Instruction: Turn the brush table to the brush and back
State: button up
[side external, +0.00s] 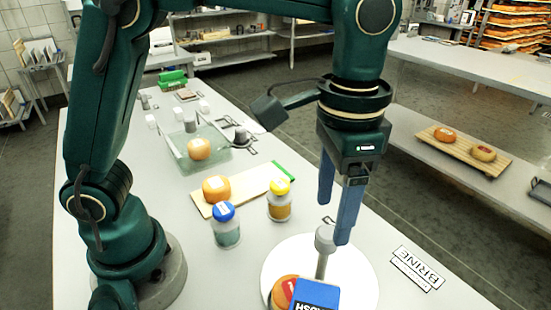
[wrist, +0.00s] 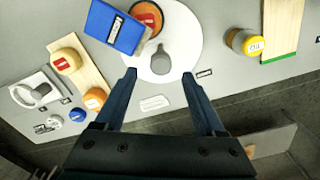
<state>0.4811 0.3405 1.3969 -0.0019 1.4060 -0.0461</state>
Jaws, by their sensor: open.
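The brush table is a white round disc (side external: 355,270) at the front of the bench. It also shows in the wrist view (wrist: 190,28). A grey knobbed post (side external: 325,240) stands up from it, also in the wrist view (wrist: 160,60). An orange cheese wheel (side external: 284,292) with a red label lies on the disc, partly behind the blue brush block (side external: 316,294). In the wrist view the brush (wrist: 112,28) lies beside the cheese (wrist: 148,14). My gripper (side external: 335,222) is open and points down by the post. In the wrist view the knob appears between and just beyond its fingertips (wrist: 159,75).
A blue-lidded jar (side external: 227,226) and a yellow-lidded jar (side external: 279,200) stand behind the disc. Beyond them are a board (side external: 255,182) with a cheese wheel and a clear basin (side external: 190,163) holding another.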

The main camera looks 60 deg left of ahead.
aim_at(328, 232)
jog(key=shift+f, duration=2.1)
grip_shut()
